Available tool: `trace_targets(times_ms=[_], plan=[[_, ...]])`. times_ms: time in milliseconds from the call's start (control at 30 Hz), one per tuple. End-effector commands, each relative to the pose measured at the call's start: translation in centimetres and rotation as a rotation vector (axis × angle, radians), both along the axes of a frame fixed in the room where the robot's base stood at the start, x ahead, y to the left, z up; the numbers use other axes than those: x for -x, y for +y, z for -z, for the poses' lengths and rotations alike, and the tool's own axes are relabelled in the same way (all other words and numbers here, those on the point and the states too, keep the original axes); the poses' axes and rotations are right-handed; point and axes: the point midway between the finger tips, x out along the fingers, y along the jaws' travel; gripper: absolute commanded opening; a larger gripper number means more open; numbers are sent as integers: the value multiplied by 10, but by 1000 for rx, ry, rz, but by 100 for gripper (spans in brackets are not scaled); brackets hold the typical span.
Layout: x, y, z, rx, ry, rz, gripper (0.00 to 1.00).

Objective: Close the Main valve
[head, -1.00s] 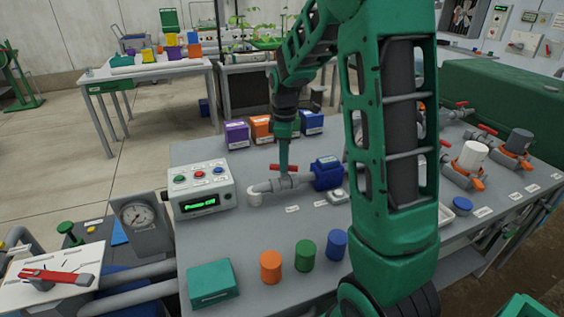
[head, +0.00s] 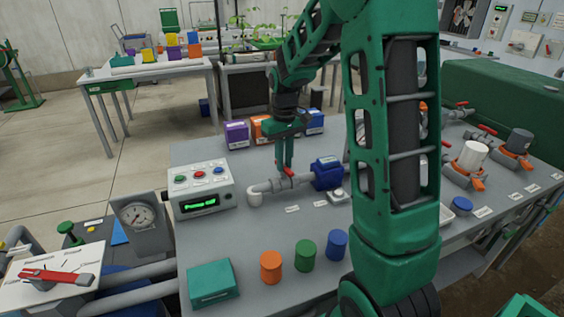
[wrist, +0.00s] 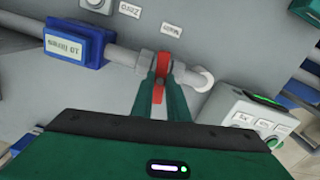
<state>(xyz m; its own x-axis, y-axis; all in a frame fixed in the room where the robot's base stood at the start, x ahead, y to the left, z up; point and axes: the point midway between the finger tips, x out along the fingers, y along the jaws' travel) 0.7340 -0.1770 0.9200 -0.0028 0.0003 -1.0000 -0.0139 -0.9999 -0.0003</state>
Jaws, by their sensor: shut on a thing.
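The Main valve sits on a grey pipe on the bench, near an elbow at the pipe's end. Its red lever (wrist: 162,64) shows between my fingers in the wrist view and lies across the pipe. A small label (wrist: 171,28) beside it, upside down, seems to read Main. My gripper (wrist: 163,78) is shut on the red lever from above. In the head view my gripper (head: 286,166) reaches down to the valve, and its fingers hide most of the lever (head: 290,172).
A blue meter body (head: 327,174) is on the same pipe to the right. A grey control box (head: 201,188) with coloured buttons stands close at left. Coloured boxes (head: 237,133) stand behind. Orange, green and blue cylinders (head: 305,255) stand in front. Other red-levered valves (head: 487,131) are at right.

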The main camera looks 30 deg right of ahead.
Motion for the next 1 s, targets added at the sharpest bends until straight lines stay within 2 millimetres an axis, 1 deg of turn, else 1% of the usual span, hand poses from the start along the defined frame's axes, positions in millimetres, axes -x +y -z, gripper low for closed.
trace_targets(times_ms=[33, 200, 400, 967, 1000], plan=[[-4, -1, -3, 3, -14, 30, 0], [-5, -1, -3, 3, -15, 123, 0], [-5, -1, -3, 3, -15, 188, 0], [-4, -1, -3, 2, -14, 214, 0], [-4, -1, -3, 2, -14, 214, 24]])
